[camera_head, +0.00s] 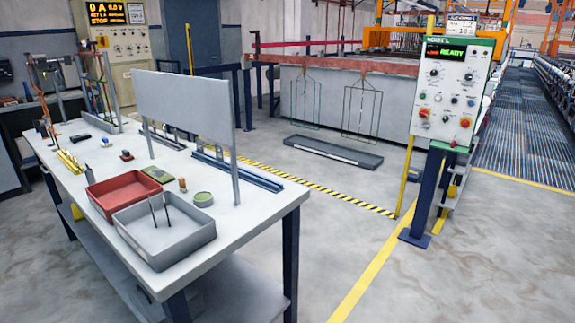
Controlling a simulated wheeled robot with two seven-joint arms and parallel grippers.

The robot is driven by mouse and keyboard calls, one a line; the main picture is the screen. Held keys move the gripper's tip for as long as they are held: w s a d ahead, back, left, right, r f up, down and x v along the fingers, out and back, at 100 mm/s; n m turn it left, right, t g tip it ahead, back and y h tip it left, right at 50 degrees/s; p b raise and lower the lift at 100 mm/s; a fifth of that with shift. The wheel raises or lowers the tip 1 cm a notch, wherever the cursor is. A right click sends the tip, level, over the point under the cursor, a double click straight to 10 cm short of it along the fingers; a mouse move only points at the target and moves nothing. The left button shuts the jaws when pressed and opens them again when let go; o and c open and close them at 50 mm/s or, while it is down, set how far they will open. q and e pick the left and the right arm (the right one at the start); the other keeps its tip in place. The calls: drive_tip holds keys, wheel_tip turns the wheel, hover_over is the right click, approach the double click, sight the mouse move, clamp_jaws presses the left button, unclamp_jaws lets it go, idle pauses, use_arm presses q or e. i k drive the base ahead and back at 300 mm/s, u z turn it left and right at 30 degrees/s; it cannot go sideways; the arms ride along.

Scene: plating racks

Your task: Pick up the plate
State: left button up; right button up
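A large flat grey rectangular plate (184,106) stands upright above the worktable (262,207). A thin upright post shows at each end of it, and its lower edge is clear of the tabletop. Dark blue rails (238,170) lie on the table below and behind it. I cannot tell how the plate is fixed to the posts. Neither of my grippers shows in the head view.
A red tray (124,213) and a grey tray (208,238) with two thin dark rods stand at the table's near side. Small tools lie at its left. A control box (455,90) stands on a post at right. Wire racks (362,112) hang behind. Floor right of the table is clear.

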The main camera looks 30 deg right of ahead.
sight(219, 153)
drive_tip(key=z, duration=0.35)
drive_tip(key=k, duration=0.4)
drive_tip(key=u, duration=0.8)
drive_tip(key=i, duration=0.75)
drive_tip(key=z, duration=0.55)
drive_tip(key=i, duration=0.7)
drive_tip(key=z, duration=0.7)
